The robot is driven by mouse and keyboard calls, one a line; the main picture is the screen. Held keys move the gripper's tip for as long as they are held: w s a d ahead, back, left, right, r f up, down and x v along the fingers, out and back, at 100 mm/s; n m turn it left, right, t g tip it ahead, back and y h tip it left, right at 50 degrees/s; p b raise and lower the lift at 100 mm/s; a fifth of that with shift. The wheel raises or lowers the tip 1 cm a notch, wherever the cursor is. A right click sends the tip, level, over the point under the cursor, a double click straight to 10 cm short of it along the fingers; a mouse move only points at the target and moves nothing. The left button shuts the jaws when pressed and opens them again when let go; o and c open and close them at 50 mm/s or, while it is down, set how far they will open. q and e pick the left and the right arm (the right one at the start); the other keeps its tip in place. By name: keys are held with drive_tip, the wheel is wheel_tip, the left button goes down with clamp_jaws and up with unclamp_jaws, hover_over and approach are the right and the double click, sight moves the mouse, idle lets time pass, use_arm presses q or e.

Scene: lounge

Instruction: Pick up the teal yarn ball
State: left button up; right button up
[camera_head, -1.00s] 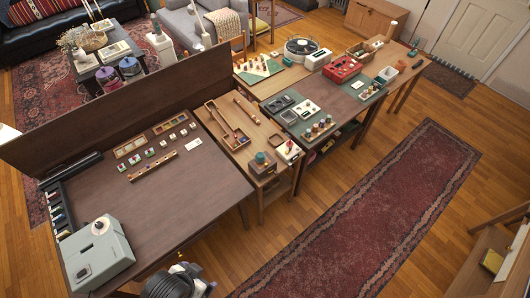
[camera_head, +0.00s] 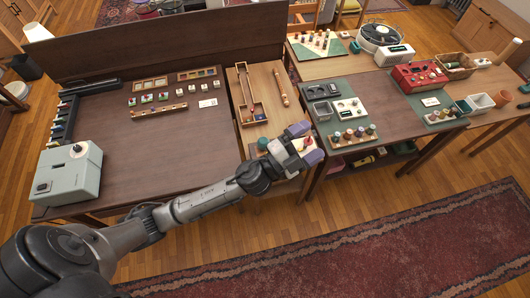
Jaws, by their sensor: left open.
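A small teal round thing (camera_head: 263,143), which looks like the yarn ball, sits at the front of the light wooden table, partly hidden by my left gripper and wrist. My left arm reaches in from the lower left. My left gripper (camera_head: 308,143), with purple fingertips, is open over the front right corner of that table, just right of the teal thing. A white device with a red knob shows between and behind the fingers; I cannot tell the height gap. My right gripper is not in view.
A wooden tray (camera_head: 252,108) and a wooden bar (camera_head: 280,88) lie farther back on the light table. A green-topped table with pegs (camera_head: 353,134) stands close on the right. A dark table (camera_head: 165,150) with a grey machine (camera_head: 68,174) is on the left.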

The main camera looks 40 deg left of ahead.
use_arm(q)
drive_tip(key=w+d+f+m+g+h+b, duration=0.2)
drive_tip(key=d+f+m+g+h+b, duration=0.35)
drive_tip(key=m, duration=0.65)
drive_tip(key=m+g+y+b, duration=0.7)
drive_tip(key=g+y+b, duration=0.6)
drive_tip(key=b, duration=0.2)
approach(263, 141)
drive_tip(key=shift+n, duration=0.3)
drive_tip(key=f, duration=0.2)
drive_tip(key=f+b, duration=0.1)
drive_tip(key=f, duration=0.3)
drive_tip(key=shift+w+d+b, duration=0.1)
drive_tip(key=shift+w+b, duration=0.25)
drive_tip(key=shift+w, duration=0.05)
drive_tip(key=shift+w+f, duration=0.15)
drive_tip(key=shift+f, duration=0.8)
drive_tip(key=f, duration=0.1)
drive_tip(key=f+b, duration=0.1)
drive_tip(key=f, duration=0.2)
drive_tip(key=shift+w+f+b, duration=0.1)
drive_tip(key=shift+w+b, duration=0.2)
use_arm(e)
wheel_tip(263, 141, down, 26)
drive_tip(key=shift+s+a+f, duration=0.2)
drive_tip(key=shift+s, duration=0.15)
